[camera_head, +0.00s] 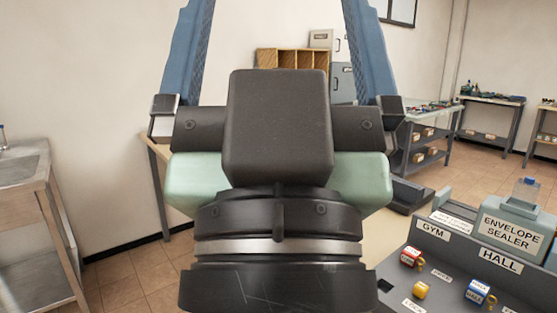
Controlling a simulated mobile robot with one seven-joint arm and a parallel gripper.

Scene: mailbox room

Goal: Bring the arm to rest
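My gripper (278,20) fills the middle of the head view, pointing up and away from the camera. Its two blue fingers stand far apart at the outer ends of the dark crossbar. The fingertips are cut off by the top edge. Between the visible parts of the fingers there is only the background, and nothing is held there. My dark wrist with a light ring is below it, near the camera. The rest of my arm is out of view.
A grey sorting console (425,262) with GYM and HALL labels and small colored items stands close at lower right. The envelope sealer (512,228) is on it. A metal sink bench (30,220) is at left. Tiled floor (130,275) shows between bench and gripper.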

